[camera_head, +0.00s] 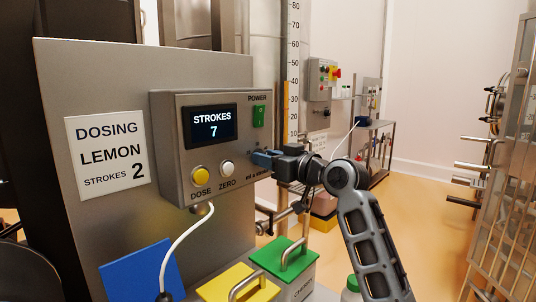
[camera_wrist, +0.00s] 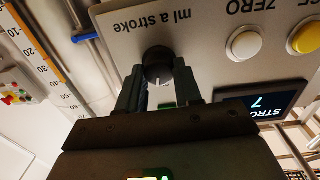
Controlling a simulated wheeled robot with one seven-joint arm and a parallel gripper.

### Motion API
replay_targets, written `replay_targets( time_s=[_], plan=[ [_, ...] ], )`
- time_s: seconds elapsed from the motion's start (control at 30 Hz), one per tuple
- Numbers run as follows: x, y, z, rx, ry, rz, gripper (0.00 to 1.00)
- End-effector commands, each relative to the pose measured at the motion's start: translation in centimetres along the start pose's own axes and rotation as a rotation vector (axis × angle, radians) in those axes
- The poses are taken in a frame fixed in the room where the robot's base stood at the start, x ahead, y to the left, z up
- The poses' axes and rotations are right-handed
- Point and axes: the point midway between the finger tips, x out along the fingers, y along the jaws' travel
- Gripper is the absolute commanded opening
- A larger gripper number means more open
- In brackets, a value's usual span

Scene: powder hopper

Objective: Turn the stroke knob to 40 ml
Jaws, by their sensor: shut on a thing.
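My gripper (camera_wrist: 159,82) is shut on the knob, one finger on each side. In the head view my gripper (camera_head: 264,158) reaches the right side of the dosing control box (camera_head: 170,135) and hides the knob. A pale mark shows on the knob's edge, but the scale numbers around it are too small or hidden to read.
The box's display (camera_head: 210,127) reads "STROKES 7". Beside the knob are the white ZERO button (camera_head: 227,168) and yellow DOSE button (camera_head: 201,175). A green power switch (camera_head: 258,116) sits above. A sign (camera_head: 107,154) reads "DOSING LEMON STROKES 2". Green (camera_head: 276,255) and yellow lids stand below.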

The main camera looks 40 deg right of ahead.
Motion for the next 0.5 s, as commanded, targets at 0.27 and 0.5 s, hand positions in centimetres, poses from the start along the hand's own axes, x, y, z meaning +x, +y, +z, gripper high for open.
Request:
replay_targets(
  time_s=[0.27, 0.5],
  plan=[
    [0.06, -0.01, -0.42, 0.263, -0.011, -0.005, 0.04],
    [0.05, 0.13, -0.4, 0.479, -0.018, -0.006, 0.04]
  ],
)
